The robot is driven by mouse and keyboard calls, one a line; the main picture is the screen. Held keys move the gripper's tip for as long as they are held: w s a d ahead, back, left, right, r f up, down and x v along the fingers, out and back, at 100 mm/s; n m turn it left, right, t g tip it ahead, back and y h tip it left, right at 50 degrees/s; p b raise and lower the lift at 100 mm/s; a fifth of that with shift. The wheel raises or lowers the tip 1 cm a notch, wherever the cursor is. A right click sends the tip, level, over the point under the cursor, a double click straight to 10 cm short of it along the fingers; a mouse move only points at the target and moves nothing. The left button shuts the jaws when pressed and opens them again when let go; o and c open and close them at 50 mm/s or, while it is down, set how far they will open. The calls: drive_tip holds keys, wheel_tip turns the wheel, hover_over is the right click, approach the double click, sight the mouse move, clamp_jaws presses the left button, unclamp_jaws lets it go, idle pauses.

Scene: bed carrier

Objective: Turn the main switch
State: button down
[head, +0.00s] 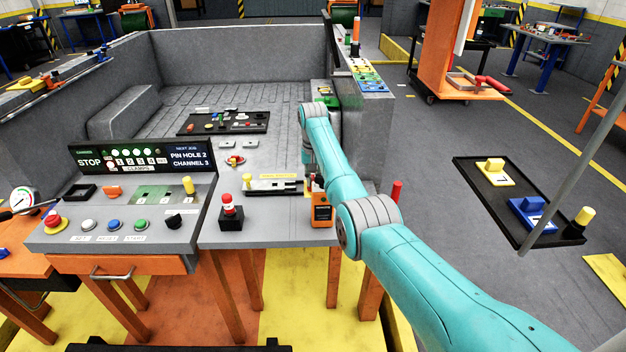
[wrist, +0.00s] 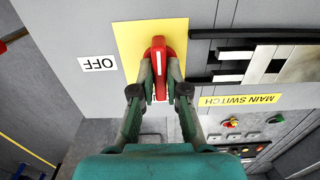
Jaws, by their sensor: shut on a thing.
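The main switch is a red rotary handle (wrist: 158,47) with a white stripe, mounted on a yellow plate (wrist: 130,42) in the wrist view. The handle points roughly up and down in that picture. My gripper (wrist: 160,74) is shut on the handle, one finger on each side of its lower part. An OFF label (wrist: 98,63) is upside down to the left of the plate. A yellow MAIN SWITCH label (wrist: 240,99), also upside down, lies to the lower right. In the head view my arm hides the switch, and I cannot make out the gripper there.
The wrist view shows slotted black and pale bars (wrist: 248,62) right of the plate. In the head view, a control panel (head: 120,238) with buttons stands at left, and a black tray (head: 480,205) with yellow and blue blocks lies at right. A thin grey pole (head: 580,135) crosses the right side.

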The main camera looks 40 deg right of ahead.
sight(313, 180)
drive_tip(key=c, duration=1.2)
unclamp_jaws()
drive_tip(key=shift+r, duration=0.1)
wheel_tip(313, 180, up, 12)
drive_tip(key=shift+f, duration=0.1)
